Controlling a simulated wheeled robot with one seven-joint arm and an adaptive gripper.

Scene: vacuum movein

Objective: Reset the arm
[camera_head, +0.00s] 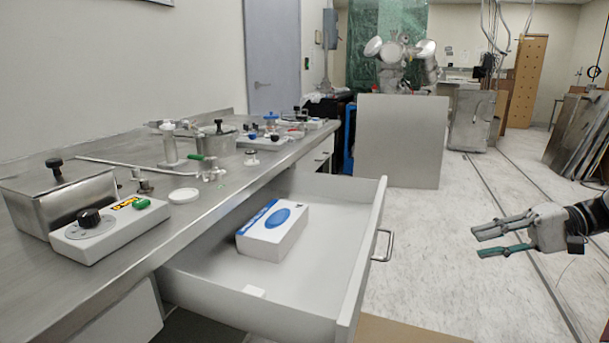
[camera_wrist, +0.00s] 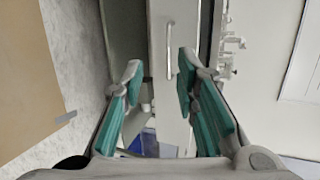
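My gripper (camera_head: 503,238) is at the right of the head view, over the open floor and to the right of the drawer. Its two fingers with green pads are apart, and nothing is between them. The wrist view also shows my gripper (camera_wrist: 158,88) open, with the drawer's front and its bar handle (camera_wrist: 170,45) beyond the fingers. Part of my arm shows at the right edge of the head view.
An open drawer (camera_head: 205,277) juts from under the steel counter (camera_head: 232,185) and holds a white box with a blue oval (camera_head: 272,230). Its handle (camera_head: 384,245) faces my gripper. A control box (camera_head: 110,230) and other apparatus stand on the counter. Floor (camera_head: 440,270) between drawer and gripper is clear.

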